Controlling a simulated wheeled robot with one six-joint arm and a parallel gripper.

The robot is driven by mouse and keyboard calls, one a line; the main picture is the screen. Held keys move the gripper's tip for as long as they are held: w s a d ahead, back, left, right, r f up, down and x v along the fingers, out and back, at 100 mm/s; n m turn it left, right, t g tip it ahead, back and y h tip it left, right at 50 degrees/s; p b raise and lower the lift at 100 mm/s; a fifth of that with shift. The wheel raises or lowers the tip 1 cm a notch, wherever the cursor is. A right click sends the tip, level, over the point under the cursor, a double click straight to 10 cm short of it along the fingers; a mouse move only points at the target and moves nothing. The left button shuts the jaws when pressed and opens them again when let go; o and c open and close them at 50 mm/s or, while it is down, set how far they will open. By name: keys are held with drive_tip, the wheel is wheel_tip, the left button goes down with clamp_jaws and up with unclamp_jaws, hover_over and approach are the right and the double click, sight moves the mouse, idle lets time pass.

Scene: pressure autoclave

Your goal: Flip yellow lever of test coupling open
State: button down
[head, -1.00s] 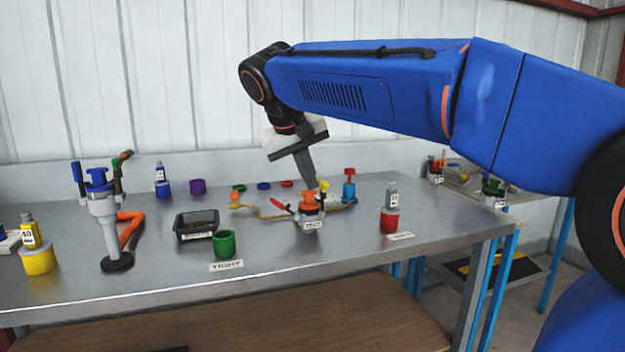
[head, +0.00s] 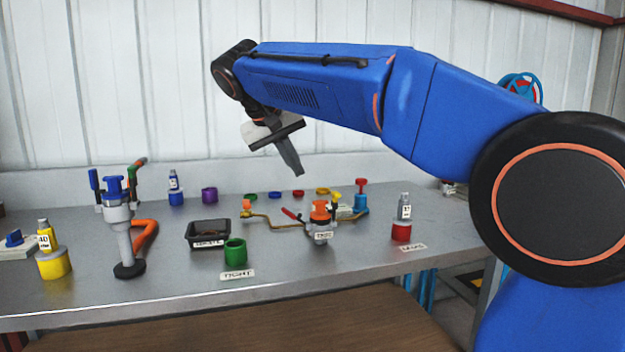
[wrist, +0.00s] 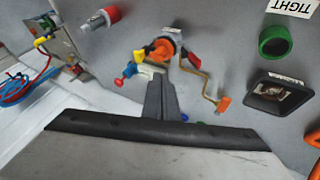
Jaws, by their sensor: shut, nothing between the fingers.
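The test coupling (head: 321,228) stands on the bench, a grey body with an orange top and a small label. Its yellow lever (head: 335,198) sticks up on the right side, and a red lever (head: 292,214) slants out to the left. In the wrist view the orange top (wrist: 162,50) lies between the yellow lever (wrist: 139,57) and the red lever (wrist: 194,60). My gripper (head: 298,172) is shut and empty, above and behind the coupling in the head view, apart from it. Its fingers (wrist: 158,80) point toward the coupling in the wrist view.
A blue valve with a red handle (head: 361,195) stands close behind right. A bent brass tube (head: 275,216) runs left of the coupling. A red-based bottle (head: 403,222), black tray (head: 209,234) and green cup (head: 235,252) stand nearby. The bench front is mostly clear.

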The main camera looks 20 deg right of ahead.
approach(324, 202)
drive_tip(key=w+f, duration=0.4)
drive_tip(key=d, duration=0.3)
drive_tip(key=shift+s+d+f, duration=0.1)
drive_tip(key=shift+d, duration=0.75)
drive_tip(key=shift+d, duration=0.1)
